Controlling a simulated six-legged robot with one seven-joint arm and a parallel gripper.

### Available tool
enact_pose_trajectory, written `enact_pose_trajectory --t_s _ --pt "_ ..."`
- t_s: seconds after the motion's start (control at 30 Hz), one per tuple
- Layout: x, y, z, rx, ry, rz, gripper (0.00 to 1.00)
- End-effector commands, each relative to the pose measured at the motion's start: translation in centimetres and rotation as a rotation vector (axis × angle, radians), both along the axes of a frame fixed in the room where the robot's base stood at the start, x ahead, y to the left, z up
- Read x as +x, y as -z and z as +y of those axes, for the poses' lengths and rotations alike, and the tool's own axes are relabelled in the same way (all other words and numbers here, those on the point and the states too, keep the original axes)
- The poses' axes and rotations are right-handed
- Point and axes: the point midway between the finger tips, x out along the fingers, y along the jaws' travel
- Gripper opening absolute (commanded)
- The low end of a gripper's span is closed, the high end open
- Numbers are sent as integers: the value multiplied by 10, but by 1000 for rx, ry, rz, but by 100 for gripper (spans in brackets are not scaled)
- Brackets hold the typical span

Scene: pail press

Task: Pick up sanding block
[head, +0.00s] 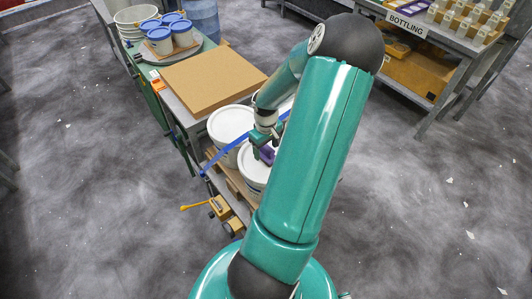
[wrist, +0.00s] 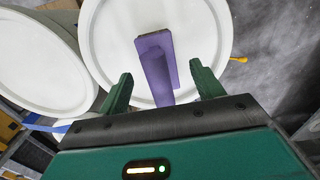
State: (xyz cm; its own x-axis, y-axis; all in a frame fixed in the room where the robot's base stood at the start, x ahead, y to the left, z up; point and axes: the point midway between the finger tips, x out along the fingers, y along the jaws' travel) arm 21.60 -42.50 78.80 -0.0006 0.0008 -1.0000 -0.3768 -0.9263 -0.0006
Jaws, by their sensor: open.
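The sanding block is a purple block (wrist: 158,68) lying on the white lid of a pail (wrist: 205,50) in the wrist view. In the head view the purple block (head: 267,155) shows only in part, behind my gripper and arm. My gripper (wrist: 158,88) is open, with one green finger on each side of the block's near end. The fingers look apart from the block. In the head view my gripper (head: 266,140) is over the lid of the near pail (head: 251,170); my arm hides much of that pail.
A second white-lidded pail (head: 228,122) stands close by on the left. A bottling table (head: 415,38) stands at the back right. The grey floor on the right is mostly clear.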

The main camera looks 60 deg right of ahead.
Motion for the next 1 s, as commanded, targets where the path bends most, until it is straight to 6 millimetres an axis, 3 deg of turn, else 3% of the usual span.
enact_pose_trajectory --t_s 0.2,0.43,0.7,1.0 --pt "1 25 0 1 -1 0 66" --pt "1 25 -1 -1 -1 -1 66" --pt "1 25 -1 -1 0 -1 17" --pt "0 23 -1 -1 0 -1 17"
